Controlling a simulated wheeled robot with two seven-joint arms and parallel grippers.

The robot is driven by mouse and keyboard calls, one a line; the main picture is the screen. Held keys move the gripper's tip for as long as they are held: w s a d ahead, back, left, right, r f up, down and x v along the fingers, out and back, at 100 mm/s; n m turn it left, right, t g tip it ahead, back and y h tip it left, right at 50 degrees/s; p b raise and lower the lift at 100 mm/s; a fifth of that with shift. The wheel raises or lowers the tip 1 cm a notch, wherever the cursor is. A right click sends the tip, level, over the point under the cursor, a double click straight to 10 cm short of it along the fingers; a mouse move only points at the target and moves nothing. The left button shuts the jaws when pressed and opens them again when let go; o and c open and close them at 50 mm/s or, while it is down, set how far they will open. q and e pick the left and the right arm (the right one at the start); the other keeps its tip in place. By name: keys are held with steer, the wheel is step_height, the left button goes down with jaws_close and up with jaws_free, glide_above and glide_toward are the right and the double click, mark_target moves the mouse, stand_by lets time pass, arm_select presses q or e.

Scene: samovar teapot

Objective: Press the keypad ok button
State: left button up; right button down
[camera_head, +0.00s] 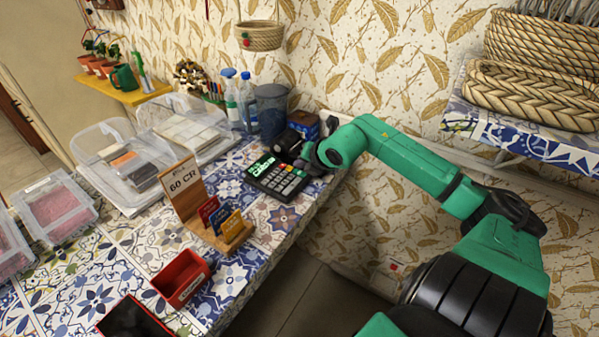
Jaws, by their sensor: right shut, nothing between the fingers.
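The keypad (279,179) is a dark device with a lit green screen (261,166) and rows of small keys. It lies on the tiled counter near its right edge. I cannot make out which key is the ok button. My right gripper (302,164) is shut and empty at the upper right side of the keypad, close to its keys. I cannot tell whether it touches them. My left gripper is not in view.
A wooden stand (193,198) with coloured cards is left of the keypad. A dark bin (271,112) and water bottles (247,100) stand behind it. A red box (182,278) is nearer. A wall shelf with baskets (530,95) is at right.

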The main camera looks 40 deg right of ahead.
mark_target(301, 175)
step_height(301, 175, up, 5)
steer(key=p, duration=0.2)
steer(key=shift+p, duration=0.4)
stand_by(0.5)
